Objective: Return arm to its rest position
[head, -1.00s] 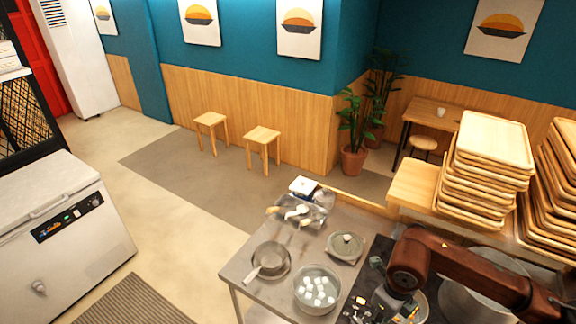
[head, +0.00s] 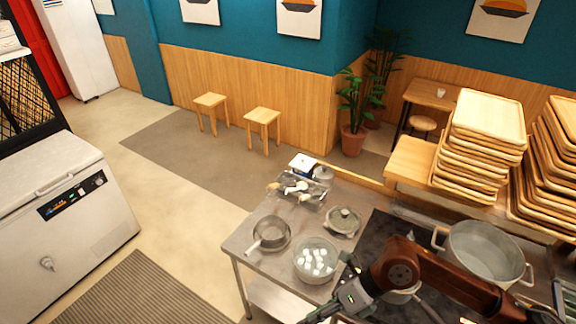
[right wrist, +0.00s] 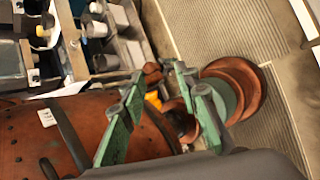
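My right arm, dark red-brown, comes in from the lower right of the head view. Its gripper (head: 330,308) hangs near the front edge of the metal worktop (head: 262,207), pointing to the lower left. In the right wrist view, the green fingers of this gripper (right wrist: 160,115) stand apart with nothing between them. Behind them are red-brown and green parts of my own body and the floor. My left arm and gripper are in neither view.
The worktop holds a pot with white cubes (head: 315,260), a saucepan (head: 271,235) and a lidded pot (head: 344,221). A large pot (head: 485,254) stands beyond my arm. Stacked wooden trays (head: 487,120) stand at the right.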

